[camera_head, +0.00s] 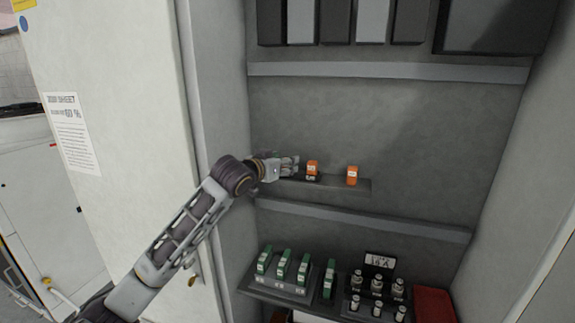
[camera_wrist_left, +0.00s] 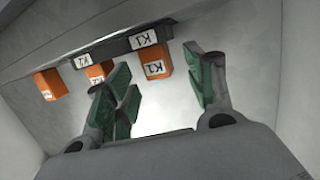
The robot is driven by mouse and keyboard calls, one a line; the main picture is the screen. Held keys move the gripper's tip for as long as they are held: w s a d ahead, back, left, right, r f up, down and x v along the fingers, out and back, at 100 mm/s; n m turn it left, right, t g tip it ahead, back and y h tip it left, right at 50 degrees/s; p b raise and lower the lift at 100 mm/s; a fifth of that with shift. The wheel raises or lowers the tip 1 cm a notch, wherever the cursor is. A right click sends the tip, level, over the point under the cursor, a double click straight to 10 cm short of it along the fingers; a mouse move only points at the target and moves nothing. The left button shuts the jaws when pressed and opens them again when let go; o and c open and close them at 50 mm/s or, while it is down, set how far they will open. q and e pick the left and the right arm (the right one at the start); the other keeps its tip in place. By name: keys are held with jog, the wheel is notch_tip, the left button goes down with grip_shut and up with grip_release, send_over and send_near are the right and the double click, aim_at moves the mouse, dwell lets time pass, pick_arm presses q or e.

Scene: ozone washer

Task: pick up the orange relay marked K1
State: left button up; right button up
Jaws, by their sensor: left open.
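My left gripper (camera_head: 290,166) is at the left end of the relay shelf in the head view. In the left wrist view its green-padded fingers (camera_wrist_left: 160,78) are open and empty. The orange relay marked K1 (camera_wrist_left: 163,55) shows between and just beyond the fingertips, its label upside down; I cannot tell whether they touch it. In the head view it appears hidden behind the gripper. Two other orange relays, one in the middle (camera_head: 312,166) and one at the right (camera_head: 352,175), stand in the same row. My right gripper is not in view.
A dark narrow rail (camera_head: 340,186) carries the relays inside the grey cabinet. Below are green modules (camera_head: 283,263), a group of small cylindrical parts (camera_head: 376,284) and a red object (camera_head: 434,304). Dark and grey boxes (camera_head: 335,20) line the top. The cabinet's left wall (camera_head: 218,90) is close to my arm.

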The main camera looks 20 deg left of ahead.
pick_arm(q)
jog(key=shift+x, duration=0.95)
jog(key=c, duration=1.1)
